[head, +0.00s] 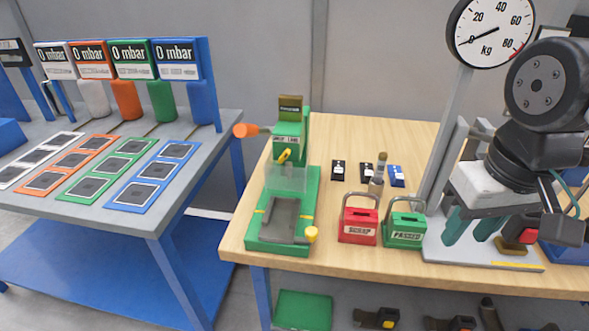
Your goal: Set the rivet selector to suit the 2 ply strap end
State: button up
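A green bench machine (255,225) stands on the wooden table. It has an orange-ended lever at its upper left (245,131), a small yellow lever (285,156) below its label, a clear guard, and a yellow knob (311,234) at its front right. Which part is the rivet selector I cannot tell for sure. Several small black and blue pieces (338,171) lie right of the machine; their ply cannot be read. My gripper (471,228), with teal fingers apart and nothing visible between them, is at the right over a grey plate, well away from the machine.
A red padlock-shaped box (358,228) and a green one (404,232) stand between the machine and my gripper. A dial scale (490,32) rises on a post behind. A grey table (110,215) with coloured panels is at left. Black tools lie on the shelf below.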

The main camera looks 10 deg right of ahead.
aim_at(286, 153)
jog(key=k, duration=0.5)
jog(key=z, duration=1.8)
jog(key=k, duration=0.8)
jog(key=u, duration=1.4)
jog(key=i, duration=0.5)
jog(key=z, duration=0.05)
